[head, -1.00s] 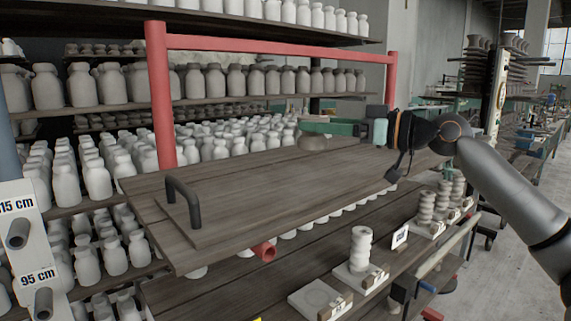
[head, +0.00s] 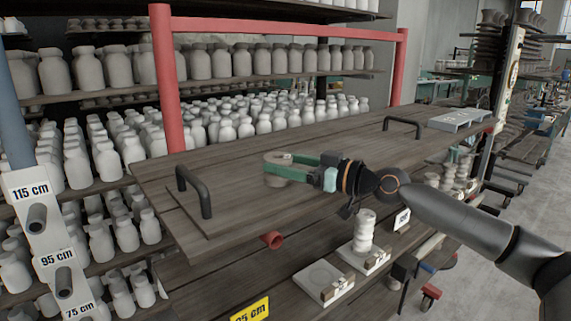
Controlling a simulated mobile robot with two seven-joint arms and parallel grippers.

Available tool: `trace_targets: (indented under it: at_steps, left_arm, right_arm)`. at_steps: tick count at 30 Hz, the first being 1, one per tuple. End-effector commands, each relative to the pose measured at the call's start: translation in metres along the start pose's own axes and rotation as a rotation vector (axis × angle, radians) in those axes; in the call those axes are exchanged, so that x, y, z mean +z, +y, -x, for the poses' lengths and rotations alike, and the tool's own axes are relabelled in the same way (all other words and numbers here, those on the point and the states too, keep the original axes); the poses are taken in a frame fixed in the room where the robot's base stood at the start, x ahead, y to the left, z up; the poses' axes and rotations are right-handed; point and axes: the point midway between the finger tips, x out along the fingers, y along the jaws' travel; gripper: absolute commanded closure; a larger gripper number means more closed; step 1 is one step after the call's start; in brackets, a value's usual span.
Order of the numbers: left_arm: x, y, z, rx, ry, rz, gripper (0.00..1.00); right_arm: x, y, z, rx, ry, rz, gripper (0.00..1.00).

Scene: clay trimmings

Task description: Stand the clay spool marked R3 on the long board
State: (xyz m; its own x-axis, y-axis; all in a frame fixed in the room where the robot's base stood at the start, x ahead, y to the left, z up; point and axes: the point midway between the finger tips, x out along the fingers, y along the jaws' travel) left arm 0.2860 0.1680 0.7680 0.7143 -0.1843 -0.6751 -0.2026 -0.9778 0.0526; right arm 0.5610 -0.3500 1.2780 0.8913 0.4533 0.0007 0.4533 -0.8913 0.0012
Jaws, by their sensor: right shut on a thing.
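The long wooden board (head: 262,215) lies across the rack, with a dark handle near each end. My right gripper (head: 292,166), with green fingers, reaches in from the right over the middle of the board. It is shut on a grey-brown round clay spool (head: 284,180), partly hidden by the fingers. No R3 mark is readable on it. I cannot tell whether its underside touches the board. My left gripper is out of view.
On the lower shelf stand a pale stacked clay piece (head: 364,232) on a tile and an empty tile (head: 322,281). A grey tray (head: 458,120) sits at the board's far right end. Red posts (head: 165,85) and shelves of white jars stand behind. Most of the board is bare.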

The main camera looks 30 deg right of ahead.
Motion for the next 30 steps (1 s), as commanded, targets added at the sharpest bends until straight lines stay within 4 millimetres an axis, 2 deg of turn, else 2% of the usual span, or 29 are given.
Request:
trace_targets:
  at_steps: [8, 9, 15, 16, 26, 30]
  left_arm:
    - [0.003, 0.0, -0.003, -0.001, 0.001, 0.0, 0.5]
    - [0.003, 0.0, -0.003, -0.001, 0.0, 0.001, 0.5]
    - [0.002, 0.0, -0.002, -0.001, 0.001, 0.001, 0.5]
    - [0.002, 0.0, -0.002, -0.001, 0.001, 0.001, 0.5]
    - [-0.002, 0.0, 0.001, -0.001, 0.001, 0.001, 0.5]
    - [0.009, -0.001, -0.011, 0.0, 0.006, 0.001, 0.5]
  right_arm:
    - [0.002, 0.0, 0.0, 0.0, 0.003, 0.001, 0.99]
    - [0.003, 0.0, 0.0, -0.001, 0.0, 0.0, 0.25]
    - [0.002, 0.0, 0.0, -0.001, -0.001, 0.0, 0.03]
    - [0.002, 0.0, 0.0, -0.001, -0.001, 0.0, 0.0]
    - [-0.003, 0.0, 0.0, -0.001, -0.001, 0.0, 0.0]
    - [0.006, 0.003, 0.009, 0.005, -0.002, -0.001, 0.0]
